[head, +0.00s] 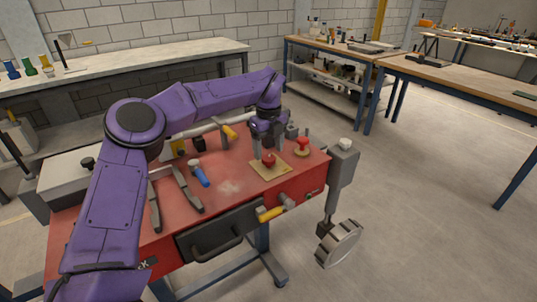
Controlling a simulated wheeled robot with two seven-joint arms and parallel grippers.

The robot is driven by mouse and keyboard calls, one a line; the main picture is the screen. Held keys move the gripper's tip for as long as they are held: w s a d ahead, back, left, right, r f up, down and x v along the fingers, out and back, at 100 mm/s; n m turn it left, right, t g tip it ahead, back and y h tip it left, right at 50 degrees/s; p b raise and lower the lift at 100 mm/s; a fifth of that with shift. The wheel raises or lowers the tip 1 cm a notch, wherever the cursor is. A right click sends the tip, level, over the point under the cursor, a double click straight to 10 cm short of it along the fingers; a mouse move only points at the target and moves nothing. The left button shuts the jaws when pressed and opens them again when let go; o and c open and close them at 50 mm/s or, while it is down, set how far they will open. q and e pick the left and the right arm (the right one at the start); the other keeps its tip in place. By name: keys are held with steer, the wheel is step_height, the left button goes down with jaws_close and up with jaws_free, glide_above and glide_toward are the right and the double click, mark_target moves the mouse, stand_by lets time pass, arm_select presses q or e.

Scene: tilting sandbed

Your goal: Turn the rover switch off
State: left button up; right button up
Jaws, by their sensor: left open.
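A small red knob or switch (269,159) sits on a flat tan plate (280,171) near the right end of the red-topped bench (228,187). I cannot tell its on or off position. My left gripper (268,149) points down just above the red knob, open, with its fingers around or just behind it; contact cannot be told. A second red knob (302,144) on a round tan base stands just to the right. No rover is plainly recognisable. My right gripper is not in view.
A blue-handled tool (199,175) and grey metal bars (186,188) lie on the bench to the left. A yellow-handled valve (271,213) and a drawer handle (217,245) stick out in front. A grey post with a wheel (339,243) stands at the right end.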

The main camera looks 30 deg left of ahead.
mark_target(268, 157)
arm_select(q)
step_height(268, 157, up, 8)
steer(key=shift+f, duration=0.1)
stand_by(0.4)
